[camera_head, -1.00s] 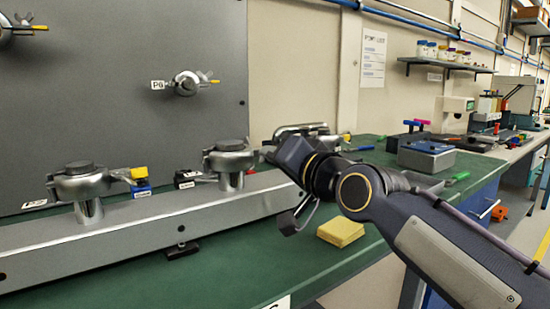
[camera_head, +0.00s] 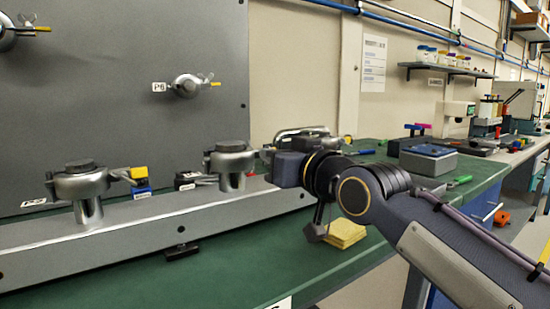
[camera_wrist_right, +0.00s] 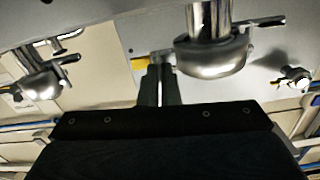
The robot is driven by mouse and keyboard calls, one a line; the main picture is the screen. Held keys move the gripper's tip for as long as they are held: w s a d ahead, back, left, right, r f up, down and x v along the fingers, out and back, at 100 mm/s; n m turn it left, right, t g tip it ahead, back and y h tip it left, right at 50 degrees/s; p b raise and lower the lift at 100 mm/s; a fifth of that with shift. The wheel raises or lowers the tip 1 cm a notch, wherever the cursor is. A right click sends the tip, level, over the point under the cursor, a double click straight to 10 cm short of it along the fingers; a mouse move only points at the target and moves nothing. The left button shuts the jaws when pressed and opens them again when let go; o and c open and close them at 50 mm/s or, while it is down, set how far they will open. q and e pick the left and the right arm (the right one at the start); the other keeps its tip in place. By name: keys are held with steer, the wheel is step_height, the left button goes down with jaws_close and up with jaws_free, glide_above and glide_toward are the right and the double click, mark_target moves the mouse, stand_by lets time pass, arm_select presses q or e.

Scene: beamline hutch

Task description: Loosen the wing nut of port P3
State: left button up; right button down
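My right gripper is at the rightmost clamp (camera_head: 303,133) on the grey rail; its fingers are hidden behind my wrist in the head view. In the right wrist view the fingers (camera_wrist_right: 160,85) stand close together, pointing at the side of a shiny round clamp (camera_wrist_right: 212,52). A yellow tip (camera_wrist_right: 139,63) shows just left of them. I cannot tell whether they grip the wing nut, which is mostly hidden. No P3 label is readable. My left gripper is not in view.
Two more clamps, a left one (camera_head: 80,182) and a middle one (camera_head: 231,160), stand on the rail (camera_head: 130,232). Port P6 (camera_head: 187,86) is on the grey panel behind. A yellow pad (camera_head: 346,232) lies on the green bench (camera_head: 235,268), whose front is mostly clear.

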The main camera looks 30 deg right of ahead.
steer(key=c, duration=2.1)
jaws_free()
steer(key=o, duration=0.5)
steer(key=shift+c, duration=0.2)
